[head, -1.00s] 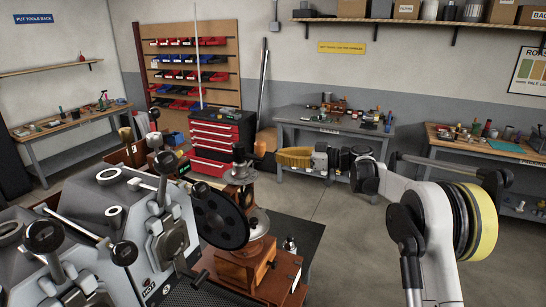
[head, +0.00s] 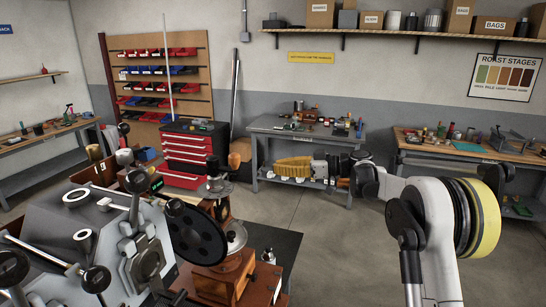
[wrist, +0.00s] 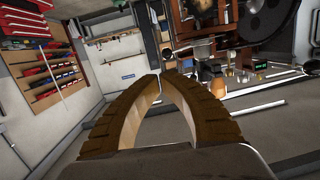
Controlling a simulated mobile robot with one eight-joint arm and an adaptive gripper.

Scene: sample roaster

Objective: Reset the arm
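My arm, white with a yellow band (head: 482,218), reaches in from the right in the head view. It is bent, and its forearm runs leftward. My gripper (head: 277,168) has ribbed yellow-brown fingers pointing left, in front of the grey workbench in the picture. In the wrist view my gripper (wrist: 160,78) has its two curved fingers meeting at the tips, with an arched gap behind them. Nothing is held between them.
The roaster (head: 95,235) with levers stands at the lower left, beside a wooden grinder-like machine (head: 225,270). Behind are a red tool chest (head: 187,160), the grey workbench (head: 268,128) and a wooden bench (head: 415,143). Open floor (head: 350,250) lies between.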

